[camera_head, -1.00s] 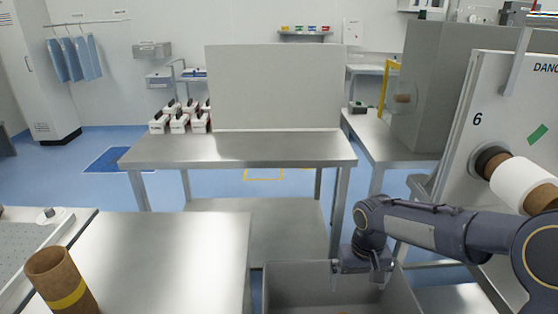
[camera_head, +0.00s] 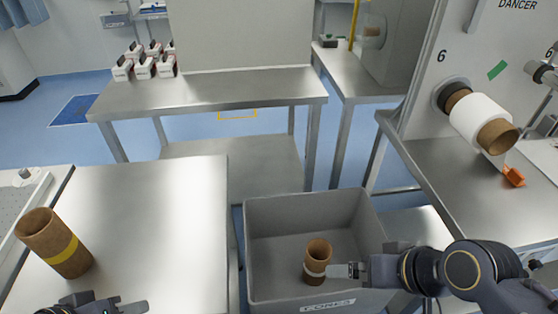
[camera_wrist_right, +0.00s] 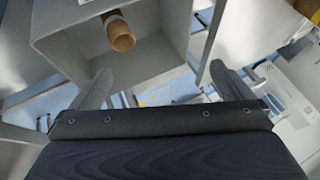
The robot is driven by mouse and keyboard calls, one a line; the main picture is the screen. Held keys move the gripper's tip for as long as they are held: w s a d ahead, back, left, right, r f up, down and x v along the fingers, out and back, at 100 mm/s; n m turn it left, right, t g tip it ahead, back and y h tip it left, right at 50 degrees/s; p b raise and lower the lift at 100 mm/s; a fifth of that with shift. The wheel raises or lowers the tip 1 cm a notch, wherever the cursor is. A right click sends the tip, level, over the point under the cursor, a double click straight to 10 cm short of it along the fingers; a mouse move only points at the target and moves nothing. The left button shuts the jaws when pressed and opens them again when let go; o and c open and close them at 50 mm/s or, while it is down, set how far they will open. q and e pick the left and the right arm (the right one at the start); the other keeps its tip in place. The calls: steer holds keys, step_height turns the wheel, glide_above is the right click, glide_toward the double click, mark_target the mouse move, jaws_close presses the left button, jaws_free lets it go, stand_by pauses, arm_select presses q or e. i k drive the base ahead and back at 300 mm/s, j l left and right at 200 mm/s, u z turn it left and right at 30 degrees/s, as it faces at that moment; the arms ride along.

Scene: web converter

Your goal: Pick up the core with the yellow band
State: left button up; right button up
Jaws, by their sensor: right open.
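The brown cardboard core with the yellow band (camera_head: 62,250) stands slightly tilted in the picture on the steel table (camera_head: 150,215) at the left. My left gripper (camera_head: 115,306) is at the bottom edge, just below and right of this core, mostly cut off; its jaw state does not show. My right gripper (camera_head: 345,270) is over the grey bin, its fingers close beside another brown core with a pale band (camera_head: 317,256). In the right wrist view the open fingers (camera_wrist_right: 162,85) have nothing between them, and a brown core (camera_wrist_right: 121,38) shows beyond them.
The grey bin (camera_head: 285,203) stands right of the left table. A machine panel with a white roll on a core (camera_head: 478,120) is at the right. An orange item (camera_head: 513,176) lies on the steel surface there. The middle of the left table is clear.

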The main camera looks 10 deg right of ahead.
mark_target(41, 229)
steer(key=k+j, duration=0.3)
steer(key=k, duration=0.2)
steer(key=k+j, duration=0.65)
steer(key=k, duration=0.3)
